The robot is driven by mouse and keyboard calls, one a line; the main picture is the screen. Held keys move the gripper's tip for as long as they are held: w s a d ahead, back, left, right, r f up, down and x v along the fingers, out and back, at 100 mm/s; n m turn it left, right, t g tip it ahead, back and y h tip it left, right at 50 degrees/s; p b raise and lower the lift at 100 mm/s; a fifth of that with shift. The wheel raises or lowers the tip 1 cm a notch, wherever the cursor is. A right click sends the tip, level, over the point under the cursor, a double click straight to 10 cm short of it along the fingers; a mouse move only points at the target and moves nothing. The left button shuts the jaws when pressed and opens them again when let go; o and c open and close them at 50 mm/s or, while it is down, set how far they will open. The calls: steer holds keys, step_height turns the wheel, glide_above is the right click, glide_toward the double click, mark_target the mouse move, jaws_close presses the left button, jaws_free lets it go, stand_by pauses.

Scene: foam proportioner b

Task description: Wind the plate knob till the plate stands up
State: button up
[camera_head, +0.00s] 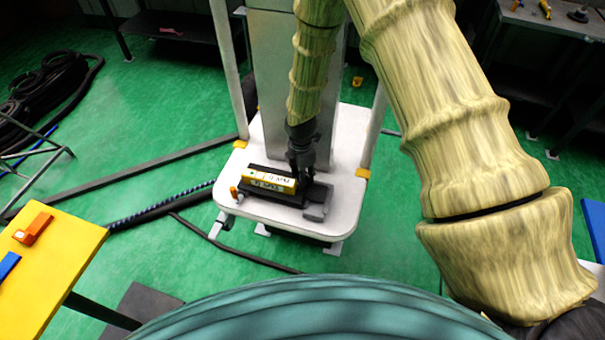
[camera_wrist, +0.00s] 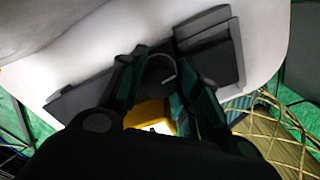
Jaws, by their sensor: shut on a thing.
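A yellow plate with a white label (camera_head: 271,181) sits on a dark base (camera_head: 258,194) on the white platform. I cannot tell its exact tilt. My gripper (camera_head: 303,176) comes down from above at the right end of the yellow part. In the wrist view my gripper (camera_wrist: 158,70) has its two dark fingers on either side of a small part with a pale curved edge, which I take as the plate knob (camera_wrist: 163,68). The fingers hide most of it. The yellow part (camera_wrist: 148,113) shows partly between the finger bases.
A grey block (camera_head: 318,201) stands right of the dark base, close to my gripper. The white platform (camera_head: 345,200) has upright posts and a tall column behind. A yellow table (camera_head: 45,265) is at the left. Hoses lie on the green floor.

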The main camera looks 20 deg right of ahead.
steer(key=shift+s+f+m, duration=0.1)
steer(key=shift+m, duration=0.2)
stand_by(0.4)
steer(key=o, duration=0.7)
steer(key=shift+o, duration=0.2)
step_height(320, 180, up, 12)
steer(key=shift+a, duration=0.1)
